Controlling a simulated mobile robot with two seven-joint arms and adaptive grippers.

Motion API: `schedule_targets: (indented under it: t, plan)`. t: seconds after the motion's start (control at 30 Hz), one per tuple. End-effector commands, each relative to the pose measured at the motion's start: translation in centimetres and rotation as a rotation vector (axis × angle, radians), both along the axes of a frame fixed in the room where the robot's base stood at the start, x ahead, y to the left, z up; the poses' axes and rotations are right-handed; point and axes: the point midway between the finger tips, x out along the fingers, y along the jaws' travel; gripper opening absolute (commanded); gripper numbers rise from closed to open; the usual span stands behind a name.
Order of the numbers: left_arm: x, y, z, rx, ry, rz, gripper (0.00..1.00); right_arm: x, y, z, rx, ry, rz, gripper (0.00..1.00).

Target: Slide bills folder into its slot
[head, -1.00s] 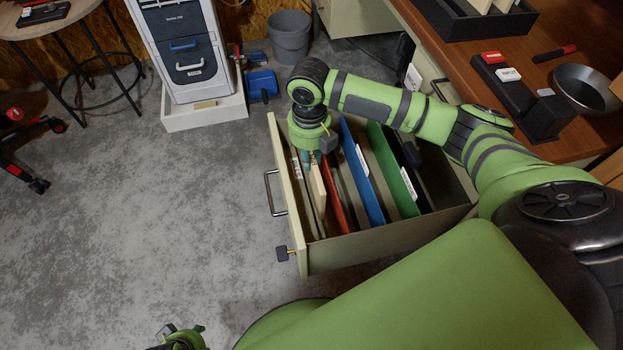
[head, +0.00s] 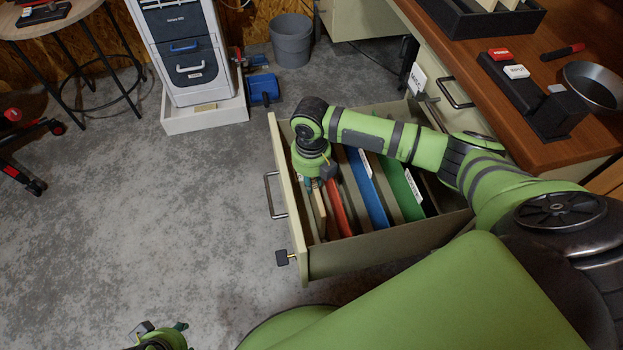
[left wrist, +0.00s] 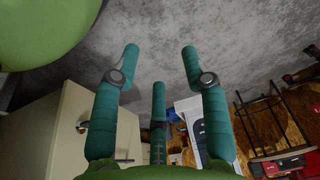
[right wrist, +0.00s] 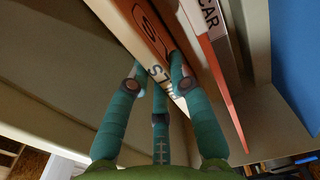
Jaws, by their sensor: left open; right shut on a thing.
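The bills folder (head: 319,208) is tan and stands in the front part of the open drawer (head: 370,249), left of the red folder (head: 337,207). My right gripper (head: 319,183) is shut on its upper edge, low over the drawer. In the right wrist view the fingers (right wrist: 158,78) pinch the bills folder (right wrist: 150,35), and part of its lettered label shows. Its lower edge is hidden, so I cannot tell whether it touches the drawer floor. My left gripper (head: 160,335) is at the bottom of the head view; its fingers (left wrist: 158,65) are apart and empty.
The blue (head: 366,190) and green (head: 405,187) folders stand farther back in the drawer, with tan dividers between. The red folder (right wrist: 215,60) stands close beside my right fingers. The wooden desk (head: 470,75) is at right. Open floor lies left of the drawer.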

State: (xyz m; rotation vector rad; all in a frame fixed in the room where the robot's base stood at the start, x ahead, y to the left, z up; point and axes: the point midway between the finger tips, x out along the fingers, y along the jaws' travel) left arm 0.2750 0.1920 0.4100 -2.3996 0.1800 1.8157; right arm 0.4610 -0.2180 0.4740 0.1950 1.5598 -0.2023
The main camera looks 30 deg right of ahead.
Motion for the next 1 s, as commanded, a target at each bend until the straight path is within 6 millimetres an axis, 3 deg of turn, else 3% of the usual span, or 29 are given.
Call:
schedule_targets:
  t: [0.07, 0.1, 0.43, 0.57, 1.0]
  plan:
    - [0.0, 0.0, 0.0, 0.000, 0.000, 0.000, 0.45, 0.0, 0.0, -0.3, 0.000, 0.000, 0.000, 0.00]
    - [0.0, 0.0, 0.0, 0.000, -0.001, 0.000, 0.45, 0.0, 0.0, -0.2, 0.000, 0.000, 0.000, 0.31]
    - [0.0, 0.0, 0.0, 0.000, 0.000, 0.000, 0.45, 0.0, 0.0, -0.2, 0.000, 0.000, 0.000, 0.31]
    - [0.1, 0.0, 0.1, 0.000, -0.002, 0.000, 0.45, 0.0, 0.0, 0.9, 0.000, -0.001, 0.001, 0.31]
    - [-1.1, 0.0, -6.4, 0.003, 0.046, -0.007, 0.45, 0.1, 0.0, 9.6, 0.000, -0.003, 0.000, 0.31]
